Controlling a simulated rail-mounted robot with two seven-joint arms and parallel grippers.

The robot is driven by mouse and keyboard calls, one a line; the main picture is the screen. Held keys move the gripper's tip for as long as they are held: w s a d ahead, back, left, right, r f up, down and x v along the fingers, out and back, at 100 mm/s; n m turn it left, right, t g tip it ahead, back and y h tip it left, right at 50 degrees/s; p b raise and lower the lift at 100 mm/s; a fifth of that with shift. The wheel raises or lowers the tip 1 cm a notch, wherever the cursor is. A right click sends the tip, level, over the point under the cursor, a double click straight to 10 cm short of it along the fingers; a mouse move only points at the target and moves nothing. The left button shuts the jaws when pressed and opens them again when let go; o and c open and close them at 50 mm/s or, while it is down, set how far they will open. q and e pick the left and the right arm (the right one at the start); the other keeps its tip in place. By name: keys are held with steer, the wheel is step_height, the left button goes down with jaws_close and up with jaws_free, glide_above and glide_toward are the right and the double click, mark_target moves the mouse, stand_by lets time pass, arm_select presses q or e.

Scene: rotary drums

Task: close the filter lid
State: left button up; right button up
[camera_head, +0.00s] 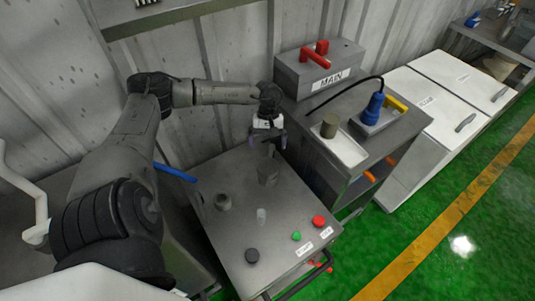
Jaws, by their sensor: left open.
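My left gripper (267,143) is open and points down over the far part of the grey machine top (215,240). My right gripper is not in view.
A blue handle (175,172) sticks out left. To the right are a white tray (342,149), a blue plug (374,106) and a MAIN switch box (317,72).

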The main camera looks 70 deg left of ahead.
arm_select(q)
steer(key=v, duration=0.5)
steer(key=shift+r, duration=0.15)
stand_by(0.3)
